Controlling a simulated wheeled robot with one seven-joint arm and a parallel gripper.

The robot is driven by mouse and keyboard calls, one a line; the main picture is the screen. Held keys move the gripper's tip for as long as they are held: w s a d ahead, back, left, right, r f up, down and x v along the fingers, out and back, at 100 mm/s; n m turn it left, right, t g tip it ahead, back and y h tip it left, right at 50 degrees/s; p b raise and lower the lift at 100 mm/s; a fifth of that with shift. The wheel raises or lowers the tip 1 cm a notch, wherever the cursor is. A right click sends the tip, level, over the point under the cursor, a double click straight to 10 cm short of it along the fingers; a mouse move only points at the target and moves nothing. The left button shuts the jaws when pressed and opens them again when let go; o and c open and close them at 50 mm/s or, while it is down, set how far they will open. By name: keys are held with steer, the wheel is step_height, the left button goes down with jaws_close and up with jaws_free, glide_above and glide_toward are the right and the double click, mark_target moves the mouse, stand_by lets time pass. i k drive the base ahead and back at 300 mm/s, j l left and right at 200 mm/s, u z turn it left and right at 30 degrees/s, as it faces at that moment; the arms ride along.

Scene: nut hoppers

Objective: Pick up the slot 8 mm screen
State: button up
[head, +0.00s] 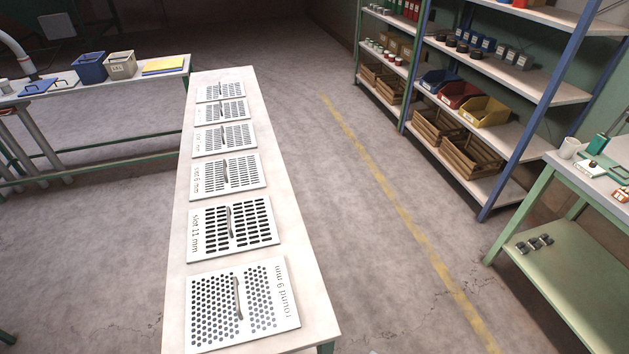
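Several flat metal screens with raised handles lie in a row on a long white table (306,300). The nearest is a round-hole screen (258,283), its label turned the other way from the one beyond it. Beyond it is a slotted screen (246,251) marked slot 11 mm. The third, a slotted screen (254,185), has a slot label whose number I cannot read surely. Farther back lie another screen (202,150), then one (200,118), then the farthest screen (212,101); their labels are too small to read. I cannot tell which is slot 8 mm. My gripper is not in view.
A bench at the left holds a blue bin (90,70), a beige bin (120,66) and yellow sheets (164,65). Shelving (545,95) with crates and bins stands at the right. A green-framed workbench (582,180) is at the right edge. Open floor (345,200) lies right of the table.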

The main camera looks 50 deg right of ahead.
mark_target(236, 89)
steer(key=i+l, duration=0.15)
steer(key=l, duration=0.25)
steer(key=i+l+u, duration=0.1)
steer(key=l, duration=0.3)
steer(key=i+l, duration=0.1)
steer(key=l, duration=0.3)
steer(key=i+l+u, duration=0.1)
steer(key=i+l, duration=0.2)
steer(key=l, duration=0.25)
steer(key=i+l+u, duration=0.15)
steer(key=l, duration=0.4)
steer(key=i+l+u, duration=0.1)
steer(key=i+l, duration=0.2)
steer(key=l, duration=0.3)
steer(key=i+l+u, duration=0.15)
steer(key=l, duration=0.5)
steer(key=i+l+u, duration=0.1)
steer(key=i+l, duration=0.15)
steer(key=l, duration=0.35)
steer(key=i+l+u, duration=0.1)
steer(key=l, duration=0.55)
steer(key=i+l+u, duration=0.15)
steer(key=l, duration=0.55)
steer(key=i+l+u, duration=0.1)
steer(key=l, duration=0.8)
steer(key=i, duration=0.55)
